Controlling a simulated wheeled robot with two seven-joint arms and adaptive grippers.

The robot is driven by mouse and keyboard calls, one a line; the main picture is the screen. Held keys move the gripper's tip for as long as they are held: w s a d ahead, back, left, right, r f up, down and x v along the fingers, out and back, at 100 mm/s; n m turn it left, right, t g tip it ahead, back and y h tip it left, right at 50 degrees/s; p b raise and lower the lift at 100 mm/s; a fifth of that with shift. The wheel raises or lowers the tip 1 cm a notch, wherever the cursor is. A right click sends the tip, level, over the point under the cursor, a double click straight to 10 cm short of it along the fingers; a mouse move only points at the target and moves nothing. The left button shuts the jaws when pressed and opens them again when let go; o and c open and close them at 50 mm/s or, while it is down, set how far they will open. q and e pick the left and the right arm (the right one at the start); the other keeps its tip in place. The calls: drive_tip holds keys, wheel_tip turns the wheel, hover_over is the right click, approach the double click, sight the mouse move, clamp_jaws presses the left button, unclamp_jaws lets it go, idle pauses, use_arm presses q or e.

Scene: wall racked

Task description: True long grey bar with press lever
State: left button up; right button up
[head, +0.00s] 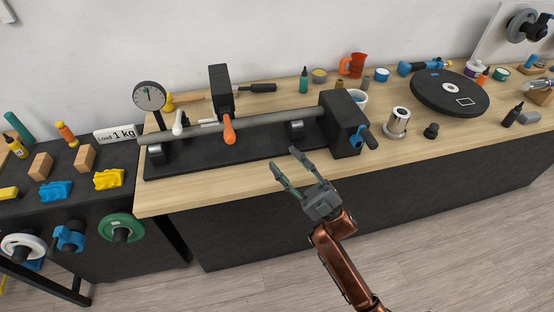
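The long grey bar (262,119) lies across two supports on a black base (221,152) on the wooden bench. A black press head (220,88) stands over the bar's middle. A round dial gauge (149,96) stands at the bar's left end. A black block (341,121) with a blue-handled crank (359,136) is at its right end. My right gripper (284,168) is open and empty, in front of the bench edge, below and right of the lever. My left gripper is not in view.
A label reading "Load 1 kg" (117,134) stands left of the gauge. A black side table (78,196) holds wooden blocks and coloured pieces. A metal cup (396,122) and a black turntable (449,92) stand to the right. The floor in front is clear.

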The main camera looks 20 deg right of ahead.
sight(228, 128)
drive_tip(key=shift+c, duration=0.3)
